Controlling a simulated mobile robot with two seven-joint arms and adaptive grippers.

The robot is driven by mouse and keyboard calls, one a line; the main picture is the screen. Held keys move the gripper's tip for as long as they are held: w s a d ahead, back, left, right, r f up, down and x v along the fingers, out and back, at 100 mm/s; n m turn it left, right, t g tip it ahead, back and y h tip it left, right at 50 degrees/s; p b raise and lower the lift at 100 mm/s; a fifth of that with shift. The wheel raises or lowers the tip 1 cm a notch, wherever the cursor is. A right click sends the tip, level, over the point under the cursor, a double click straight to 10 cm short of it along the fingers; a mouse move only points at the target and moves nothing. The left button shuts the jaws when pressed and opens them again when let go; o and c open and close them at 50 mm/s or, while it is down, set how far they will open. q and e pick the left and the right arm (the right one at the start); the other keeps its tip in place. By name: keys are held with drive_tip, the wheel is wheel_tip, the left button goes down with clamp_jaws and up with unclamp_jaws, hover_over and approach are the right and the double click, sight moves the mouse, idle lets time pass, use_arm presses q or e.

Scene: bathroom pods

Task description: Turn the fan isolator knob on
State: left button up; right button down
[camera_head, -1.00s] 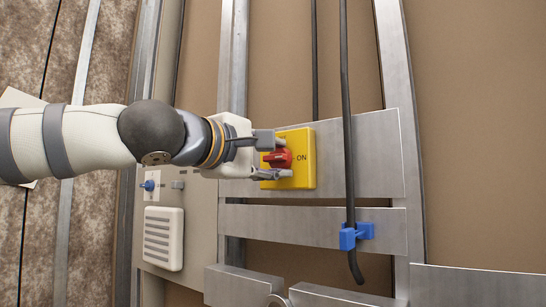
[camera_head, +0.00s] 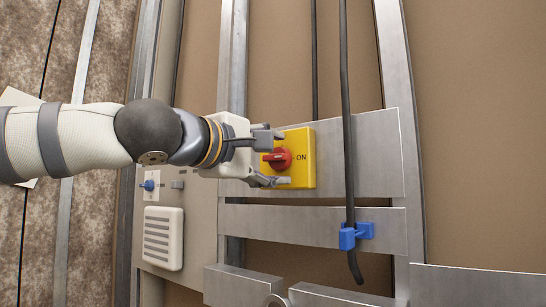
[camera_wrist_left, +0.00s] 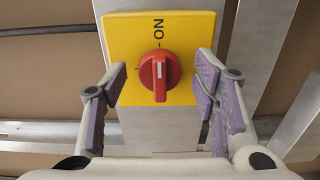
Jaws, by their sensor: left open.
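The fan isolator is a yellow square plate (camera_head: 305,170) with a red knob (camera_head: 278,158) and the word ON to the knob's right. It is mounted on a metal plate. My left gripper (camera_head: 279,157) is open, with one finger above and one below the knob in the head view. In the left wrist view the red knob (camera_wrist_left: 159,76) sits between the spread purple-padded fingers (camera_wrist_left: 165,100), with a clear gap on each side. The knob's grip bar points toward the gripper's palm there, and ON is at its far side. My right gripper is not in view.
A black cable (camera_head: 348,120) hangs right of the isolator, held by a blue clip (camera_head: 357,235). A white vent grille (camera_head: 163,238) and a small blue knob (camera_head: 149,185) are at lower left. Metal rails surround the isolator.

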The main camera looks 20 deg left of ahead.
use_arm(q)
drive_tip(key=v, duration=1.1)
drive_tip(key=shift+s, duration=0.4)
drive_tip(key=shift+a, duration=0.1)
